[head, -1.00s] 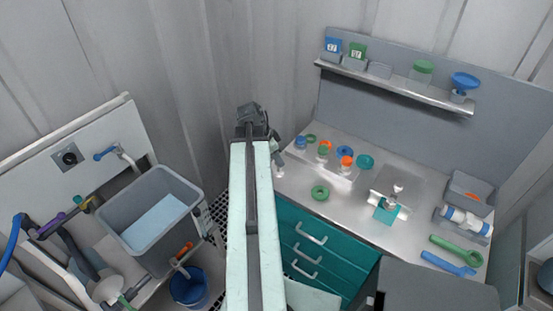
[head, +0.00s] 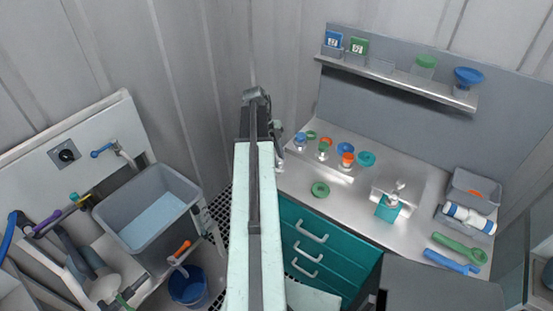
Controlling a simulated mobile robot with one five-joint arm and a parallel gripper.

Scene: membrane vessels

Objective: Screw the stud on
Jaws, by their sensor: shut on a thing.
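My gripper (head: 278,145) shows only in part beside the far end of my arm, near the left edge of the steel counter (head: 425,205). It is shut on a small pale piece (head: 280,164), mostly hidden; I cannot tell whether this is the stud. A teal block (head: 388,209) with a pale metal fitting (head: 397,190) on top stands on the counter, well to the right of my gripper. Small jars with blue (head: 300,138), green (head: 323,146) and orange (head: 347,158) tops stand at the back left. I cannot pick out a stud for certain.
A green ring (head: 320,189) lies near the front edge. A shelf (head: 400,80) hangs above. A grey sink (head: 148,215) is left.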

